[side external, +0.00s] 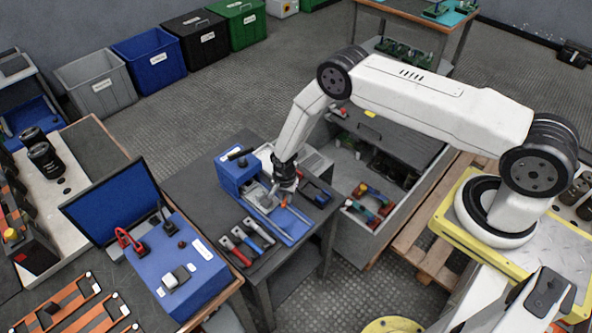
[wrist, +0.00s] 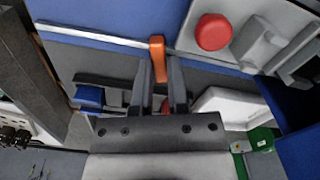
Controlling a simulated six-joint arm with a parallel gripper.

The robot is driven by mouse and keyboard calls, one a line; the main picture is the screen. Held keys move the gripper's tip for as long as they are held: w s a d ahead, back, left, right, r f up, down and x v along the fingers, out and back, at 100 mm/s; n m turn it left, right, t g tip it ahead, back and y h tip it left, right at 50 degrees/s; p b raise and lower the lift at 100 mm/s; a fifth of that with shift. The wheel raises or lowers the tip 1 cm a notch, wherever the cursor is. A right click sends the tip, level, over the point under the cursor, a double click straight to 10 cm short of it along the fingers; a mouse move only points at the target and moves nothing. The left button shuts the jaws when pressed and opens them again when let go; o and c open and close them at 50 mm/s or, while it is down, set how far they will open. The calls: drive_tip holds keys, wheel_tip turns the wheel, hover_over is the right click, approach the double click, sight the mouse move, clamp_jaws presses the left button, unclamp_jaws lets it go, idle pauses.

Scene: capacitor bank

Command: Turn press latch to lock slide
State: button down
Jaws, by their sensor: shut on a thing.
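The press (side external: 236,174) is a blue machine on the small dark table, with a blue base plate (side external: 291,238) reaching toward the front right. The orange latch (side external: 284,203) stands at the edge of the press bed. In the wrist view, the orange latch (wrist: 157,44) sits between my fingertips. My gripper (side external: 285,187) points down over the bed and is shut on the latch; it also shows in the wrist view (wrist: 160,66). A pale grey part, seemingly the slide (wrist: 252,42), lies beside a red round knob (wrist: 213,32). The latch's pivot is hard to make out.
Several hand tools with red, blue and black handles (side external: 247,244) lie in front of the press. A dark blue-ended item (side external: 316,192) lies close to the right of my gripper. An open grey bin (side external: 375,235) stands right of the table. A blue test case (side external: 180,265) is at left.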

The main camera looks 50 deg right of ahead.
drive_tip(key=shift+m, duration=2.2)
drive_tip(key=c, duration=0.8)
unclamp_jaws()
drive_tip(key=shift+r, duration=0.1)
drive_tip(key=shift+r, duration=3.4)
